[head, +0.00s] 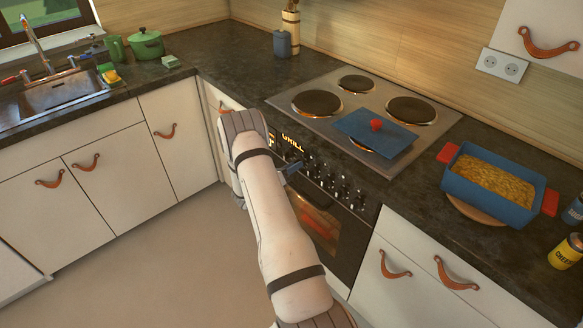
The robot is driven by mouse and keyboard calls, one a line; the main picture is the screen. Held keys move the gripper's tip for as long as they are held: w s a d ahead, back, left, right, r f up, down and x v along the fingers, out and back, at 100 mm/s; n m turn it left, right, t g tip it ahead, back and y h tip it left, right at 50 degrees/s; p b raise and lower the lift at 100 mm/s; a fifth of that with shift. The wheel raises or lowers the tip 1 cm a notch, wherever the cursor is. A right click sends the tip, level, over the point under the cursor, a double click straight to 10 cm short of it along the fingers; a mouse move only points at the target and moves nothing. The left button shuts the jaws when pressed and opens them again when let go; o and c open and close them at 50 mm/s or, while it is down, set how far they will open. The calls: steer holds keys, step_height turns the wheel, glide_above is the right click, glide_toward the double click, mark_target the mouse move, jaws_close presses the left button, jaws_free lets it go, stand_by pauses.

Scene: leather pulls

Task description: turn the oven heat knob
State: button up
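The oven (318,222) is built into the counter, with a lit window in its door. I cannot tell which knob is the heat knob from any label. My arm reaches up from the bottom of the view to the left end of this panel.
A blue lid (375,133) with a red knob lies on the cooktop (335,83). Cabinets with leather pulls (394,266) flank the oven. The floor (150,260) at left is clear.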

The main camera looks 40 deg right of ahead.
steer(key=shift+c, duration=0.3)
jaws_close()
steer(key=shift+a, duration=0.1)
steer(key=shift+f+b, duration=0.1)
steer(key=shift+b, duration=0.5)
steer(key=m+b, duration=0.3)
steer(key=shift+f+b, duration=0.1)
steer(key=shift+b, duration=0.25)
steer(key=m+b, duration=0.2)
steer(key=b, duration=0.1)
steer(key=shift+r+m+b, duration=0.2)
steer(key=shift+m+b, duration=0.25)
steer(key=shift+m, duration=0.25)
steer(key=shift+r, duration=0.1)
